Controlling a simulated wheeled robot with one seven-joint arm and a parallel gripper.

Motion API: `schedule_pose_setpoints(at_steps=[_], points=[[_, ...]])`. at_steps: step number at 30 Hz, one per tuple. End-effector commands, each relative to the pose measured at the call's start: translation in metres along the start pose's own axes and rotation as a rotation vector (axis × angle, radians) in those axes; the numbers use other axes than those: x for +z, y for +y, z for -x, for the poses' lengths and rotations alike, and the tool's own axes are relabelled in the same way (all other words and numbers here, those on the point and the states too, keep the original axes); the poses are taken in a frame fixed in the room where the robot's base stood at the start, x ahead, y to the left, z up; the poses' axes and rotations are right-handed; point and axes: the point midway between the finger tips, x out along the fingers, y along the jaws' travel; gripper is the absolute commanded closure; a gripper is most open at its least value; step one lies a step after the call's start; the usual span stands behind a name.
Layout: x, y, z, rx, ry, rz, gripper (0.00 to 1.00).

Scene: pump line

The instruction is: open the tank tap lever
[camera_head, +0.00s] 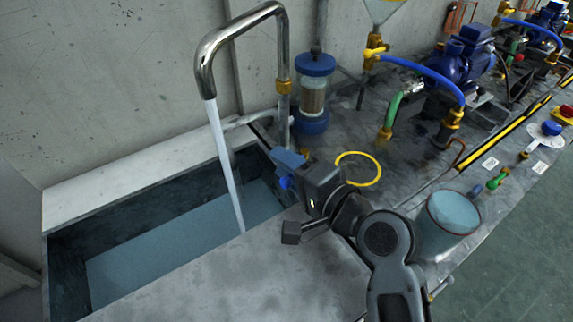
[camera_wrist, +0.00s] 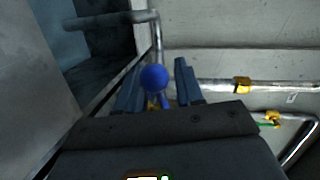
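The tap lever ends in a round blue knob (camera_wrist: 154,77), which sits between my fingers in the wrist view, closer to the left finger. In the head view the blue knob (camera_head: 285,183) shows just below my fingers, at the tank's right end; the lever's stem is mostly hidden. My gripper (camera_head: 289,160) is open, its blue fingers apart around the knob; in the wrist view my gripper (camera_wrist: 160,66) shows a gap to the right finger. Water runs from the chrome spout (camera_head: 207,70) into the tank (camera_head: 65,235).
A blue-capped filter (camera_head: 313,92) stands behind my gripper. A yellow ring (camera_head: 360,168) lies on the bench to the right, near a cup of bluish liquid (camera_head: 449,218). Pipes with brass fittings (camera_wrist: 242,85) run along the wall. Pumps and hoses fill the bench at right.

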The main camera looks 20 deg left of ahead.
Motion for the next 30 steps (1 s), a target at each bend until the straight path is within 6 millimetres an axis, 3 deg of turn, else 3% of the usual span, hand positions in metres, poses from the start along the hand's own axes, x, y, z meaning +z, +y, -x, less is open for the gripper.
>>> schedule_pose_setpoints(at_steps=[15,30], points=[[-0.001,0.001,0.070,0.001,0.003,0.000,0.64],[-0.002,-0.002,0.079,-0.004,0.011,-0.011,0.64]])
